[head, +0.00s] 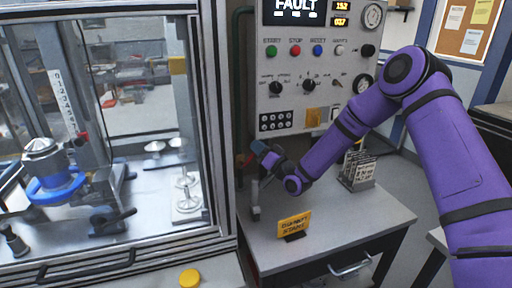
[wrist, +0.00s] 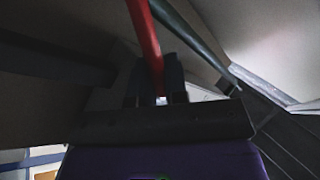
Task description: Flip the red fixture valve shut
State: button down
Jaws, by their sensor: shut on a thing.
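The red valve handle (wrist: 146,38) shows in the wrist view as a long red bar, coming down from the top edge to between the dark fingers. My gripper (wrist: 158,78) is shut on it, one finger on each side. In the head view my gripper (head: 257,156) is at the left side of the control panel, by the dark green pipe (head: 238,75). A small bit of red (head: 241,158) shows just left of the fingers there. The valve body is mostly hidden, and I cannot tell the handle's exact angle to the pipe.
The control panel (head: 290,92) reads FAULT. Below it, a grey bench top (head: 345,222) carries a yellow sign (head: 294,223) and a metal rack (head: 357,170). A glazed machine enclosure (head: 222,140) stands close on the left. The bench front is mostly clear.

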jog(key=shift+f, duration=0.1)
dwell(0.3)
jog(key=c, duration=1.2)
grip_release()
jog(key=shift+o, duration=0.2)
